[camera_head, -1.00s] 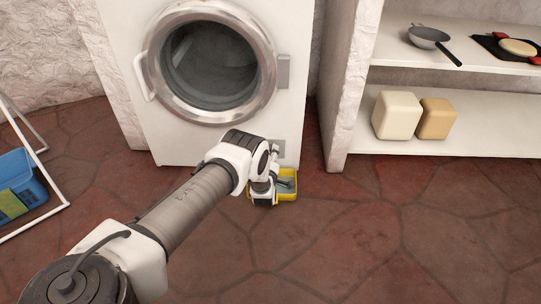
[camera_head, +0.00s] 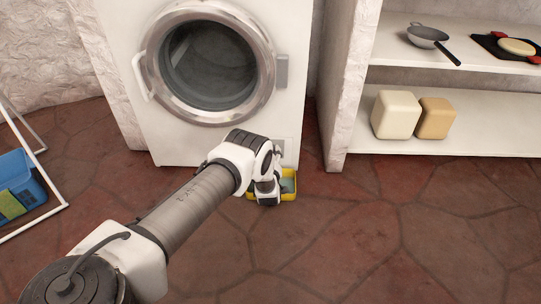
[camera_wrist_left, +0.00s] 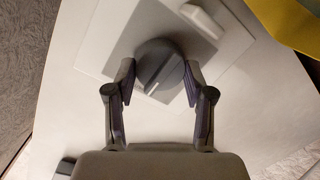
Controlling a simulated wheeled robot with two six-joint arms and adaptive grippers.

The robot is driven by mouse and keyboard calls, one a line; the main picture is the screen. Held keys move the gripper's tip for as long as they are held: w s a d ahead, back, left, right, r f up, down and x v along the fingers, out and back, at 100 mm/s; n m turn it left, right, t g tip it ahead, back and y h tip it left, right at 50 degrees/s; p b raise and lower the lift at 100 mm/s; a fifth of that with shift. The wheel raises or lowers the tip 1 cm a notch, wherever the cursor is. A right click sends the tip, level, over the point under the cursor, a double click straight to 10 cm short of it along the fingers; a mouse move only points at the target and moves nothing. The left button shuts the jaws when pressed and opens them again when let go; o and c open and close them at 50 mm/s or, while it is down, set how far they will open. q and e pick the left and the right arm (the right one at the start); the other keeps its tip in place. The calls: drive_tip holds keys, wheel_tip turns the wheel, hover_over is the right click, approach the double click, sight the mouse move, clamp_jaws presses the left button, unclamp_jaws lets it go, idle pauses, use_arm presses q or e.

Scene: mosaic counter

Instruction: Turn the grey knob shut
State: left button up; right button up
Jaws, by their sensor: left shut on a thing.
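The grey knob (camera_wrist_left: 160,67) is round with a raised bar and a pale line across it. It sits on a light plate (camera_wrist_left: 110,38) on the front of the white washing machine (camera_head: 180,140). My left gripper (camera_wrist_left: 159,70) is shut on the knob, one finger on each side, in the left wrist view. In the head view my left wrist is low at the machine's front right and hides the knob. My right gripper is in neither view.
A yellow tray (camera_head: 291,195) lies on the floor just below and right of my left wrist. A white shelf (camera_head: 450,152) stands at the right, with two canisters. A blue basket (camera_head: 30,187) is at the far left. Stone floor is clear in front.

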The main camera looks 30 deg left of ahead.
use_arm(q)
drive_tip(key=shift+w+r, duration=0.1)
drive_tip(key=o, duration=1.2)
drive_tip(key=shift+d, duration=0.1)
drive_tip(key=v, duration=1.2)
drive_tip(key=shift+r, duration=0.1)
